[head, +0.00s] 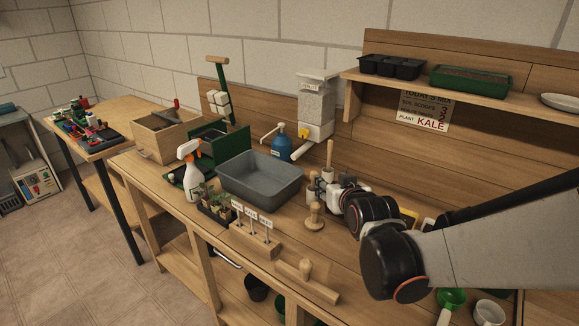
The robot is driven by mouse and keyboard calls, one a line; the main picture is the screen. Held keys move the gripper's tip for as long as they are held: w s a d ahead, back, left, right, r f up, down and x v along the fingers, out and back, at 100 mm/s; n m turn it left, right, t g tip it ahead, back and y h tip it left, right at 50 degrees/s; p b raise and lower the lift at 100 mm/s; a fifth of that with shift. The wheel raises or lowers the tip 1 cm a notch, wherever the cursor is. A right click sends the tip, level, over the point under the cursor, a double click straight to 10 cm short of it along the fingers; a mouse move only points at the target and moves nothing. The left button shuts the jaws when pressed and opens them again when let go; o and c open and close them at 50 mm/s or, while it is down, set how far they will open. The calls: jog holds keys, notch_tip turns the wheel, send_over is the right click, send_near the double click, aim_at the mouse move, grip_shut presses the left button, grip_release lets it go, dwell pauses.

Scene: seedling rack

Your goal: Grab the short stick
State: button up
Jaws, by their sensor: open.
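No thing is plainly marked as the short stick. A short, turned wooden peg (315,216) with a wide base stands upright on the bench, in front of my arm. A thin wooden rod (329,155) rises upright just behind my gripper; its lower end is hidden. My gripper (318,187) reaches in from the right, small and partly hidden by my wrist. It is open, above and behind the peg and close to the rod's foot. I see nothing held in it, and cannot tell whether it touches the rod.
A grey tub (262,196) stands left of my gripper. A spray bottle (191,172), seedlings (218,206), a label block (255,240) and a wooden tamper (307,281) crowd the front. A shelf (440,84) overhangs the right.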

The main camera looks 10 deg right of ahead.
jog(key=w+f+t+b, duration=0.4)
jog(key=w+f, duration=0.3)
jog(key=f, duration=0.2)
jog(key=p, duration=0.2)
send_near(314, 171)
jog(key=w+f, duration=0.1)
jog(key=w, duration=0.3)
jog(key=shift+w+b, duration=1.1)
jog(key=shift+w, duration=1.95)
jog(key=c, duration=1)
